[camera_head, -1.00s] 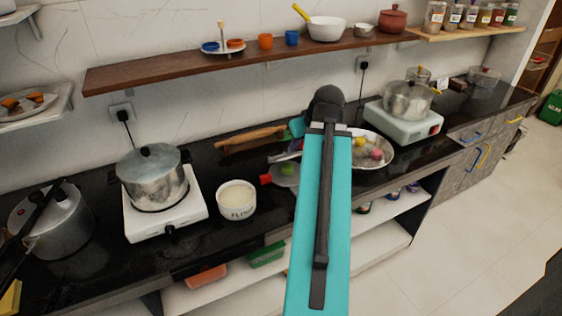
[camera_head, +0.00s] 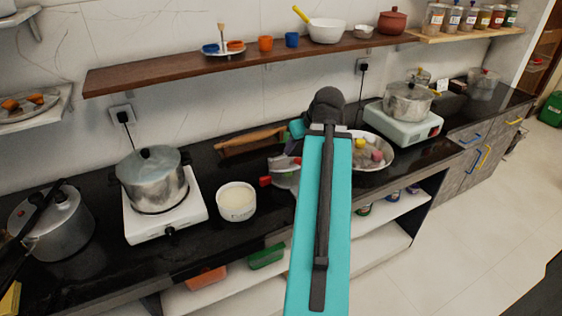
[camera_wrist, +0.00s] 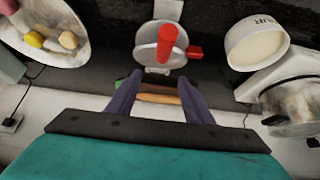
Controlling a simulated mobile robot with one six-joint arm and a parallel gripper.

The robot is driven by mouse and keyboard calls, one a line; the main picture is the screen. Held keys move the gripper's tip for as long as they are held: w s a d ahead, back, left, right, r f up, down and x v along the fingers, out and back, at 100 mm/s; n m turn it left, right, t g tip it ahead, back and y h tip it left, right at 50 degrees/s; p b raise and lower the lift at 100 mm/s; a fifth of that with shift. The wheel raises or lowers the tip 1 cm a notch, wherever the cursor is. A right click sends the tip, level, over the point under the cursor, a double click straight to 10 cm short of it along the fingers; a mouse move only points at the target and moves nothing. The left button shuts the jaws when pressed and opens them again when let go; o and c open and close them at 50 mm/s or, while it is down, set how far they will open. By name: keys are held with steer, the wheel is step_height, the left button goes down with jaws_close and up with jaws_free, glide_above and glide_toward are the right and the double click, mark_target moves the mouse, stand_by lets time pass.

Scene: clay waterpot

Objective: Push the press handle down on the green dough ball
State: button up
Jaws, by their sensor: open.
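The metal press (camera_head: 284,178) with red handle ends lies on the black counter, left of my arm in the head view. In the wrist view its round grey plate (camera_wrist: 150,54) is at top centre. One red handle (camera_wrist: 168,40) points up toward the camera, and a smaller red grip (camera_wrist: 195,52) sticks out at the right. My gripper (camera_wrist: 157,88) is open and empty, its two fingers reaching toward the press. Whether they touch it is unclear. In the head view my arm hides most of the gripper. I cannot see the green dough ball.
A metal plate (camera_head: 383,164) with coloured balls stands right of the press. A white bowl (camera_head: 237,203) and a stove (camera_head: 186,219) with a pot stand left. A shelf (camera_head: 200,71) hangs above.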

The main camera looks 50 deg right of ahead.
steer(key=shift+r, duration=0.1)
steer(key=b+v, duration=0.1)
steer(key=v, duration=0.6)
steer(key=shift+s+r, duration=0.2)
steer(key=shift+r, duration=0.05)
stand_by(0.6)
steer(key=shift+a, duration=0.1)
steer(key=shift+s, duration=0.1)
stand_by(0.5)
